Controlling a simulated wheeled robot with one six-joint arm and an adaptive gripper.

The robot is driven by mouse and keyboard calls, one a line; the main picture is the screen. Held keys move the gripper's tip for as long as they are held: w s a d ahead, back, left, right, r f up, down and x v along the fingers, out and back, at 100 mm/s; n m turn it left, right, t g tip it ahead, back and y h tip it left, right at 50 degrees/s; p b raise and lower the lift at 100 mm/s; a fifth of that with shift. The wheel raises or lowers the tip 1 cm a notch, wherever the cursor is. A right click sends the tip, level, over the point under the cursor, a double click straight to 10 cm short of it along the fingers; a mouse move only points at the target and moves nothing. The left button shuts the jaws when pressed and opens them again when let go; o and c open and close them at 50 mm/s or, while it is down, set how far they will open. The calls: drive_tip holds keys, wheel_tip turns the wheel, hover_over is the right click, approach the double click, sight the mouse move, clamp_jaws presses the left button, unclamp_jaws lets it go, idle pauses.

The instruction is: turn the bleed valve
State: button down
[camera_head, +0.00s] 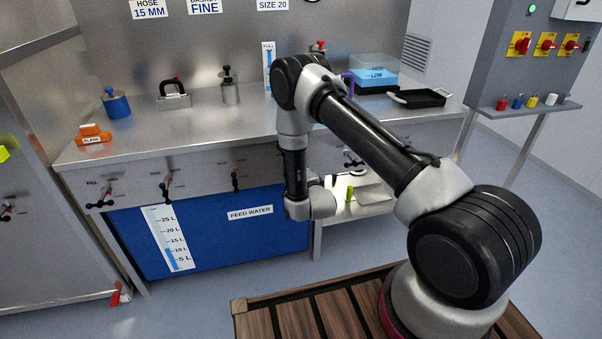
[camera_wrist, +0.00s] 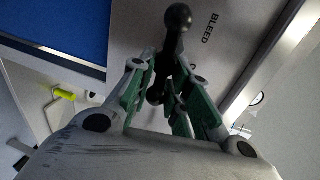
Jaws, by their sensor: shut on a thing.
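The bleed valve shows in the wrist view as a black lever (camera_wrist: 177,22) with a round ball end, on a grey panel. The word BLEED is printed beside it. My gripper (camera_wrist: 163,75) has its green-padded fingers on either side of the lever and is shut on it, with the ball end sticking out past the fingertips. The lower part of the lever is partly hidden between the fingers. In the head view my arm hides the gripper and this valve.
Other black valve levers (camera_head: 167,188) line the bench front. Below is a blue feed water tank (camera_head: 215,245). A low shelf (camera_head: 335,212) with a yellow-green item (camera_head: 349,193) lies right of the tank. A black tray (camera_head: 418,98) sits on the bench (camera_head: 205,125). Open floor lies in front.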

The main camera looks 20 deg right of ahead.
drive_tip(key=shift+s+d+f, duration=0.15)
drive_tip(key=shift+s+f, duration=0.05)
drive_tip(key=shift+f, duration=0.15)
drive_tip(key=c, duration=1.5)
unclamp_jaws()
drive_tip(key=shift+w+r, duration=0.1)
drive_tip(key=s, duration=0.4)
drive_tip(key=s+r, duration=0.1)
drive_tip(key=s, duration=0.3)
drive_tip(key=s+r, duration=0.1)
drive_tip(key=s, duration=0.2)
drive_tip(key=shift+s+r, duration=0.2)
drive_tip(key=shift+s, duration=0.2)
